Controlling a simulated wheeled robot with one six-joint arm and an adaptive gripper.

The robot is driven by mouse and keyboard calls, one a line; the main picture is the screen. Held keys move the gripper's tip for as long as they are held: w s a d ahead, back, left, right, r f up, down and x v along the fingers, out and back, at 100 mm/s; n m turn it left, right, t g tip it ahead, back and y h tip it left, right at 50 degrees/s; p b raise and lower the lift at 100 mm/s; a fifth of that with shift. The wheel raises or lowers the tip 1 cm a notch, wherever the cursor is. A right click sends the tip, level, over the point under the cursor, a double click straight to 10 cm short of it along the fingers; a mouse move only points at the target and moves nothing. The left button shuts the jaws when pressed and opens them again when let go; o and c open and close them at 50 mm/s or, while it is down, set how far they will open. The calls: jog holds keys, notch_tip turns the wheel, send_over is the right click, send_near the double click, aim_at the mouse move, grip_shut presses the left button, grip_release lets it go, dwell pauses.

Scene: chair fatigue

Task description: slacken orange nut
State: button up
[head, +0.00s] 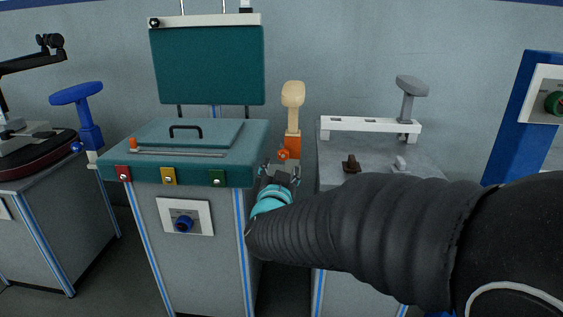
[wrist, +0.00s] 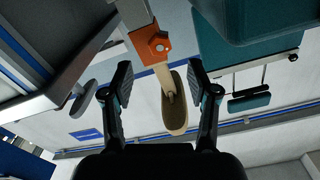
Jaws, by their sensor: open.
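The orange nut (head: 283,154) sits on the front of an orange block (head: 292,142), low on an upright with a beige padded top (head: 293,95). The nut also shows in the wrist view (wrist: 161,46), on the face of the orange block, beyond my fingertips and near the midline between them. My gripper (head: 280,170) is just below and in front of the nut in the head view. In the wrist view its two fingers (wrist: 160,82) stand wide apart with nothing between them touching either pad. The nut is apart from both fingers.
A teal-topped cabinet (head: 185,175) stands left of the upright, and a grey cabinet with a white bracket (head: 368,125) stands right. My gripper is in the narrow gap between them. A teal panel (head: 208,65) rises behind the left cabinet. The wall is behind.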

jog(key=s, duration=0.5)
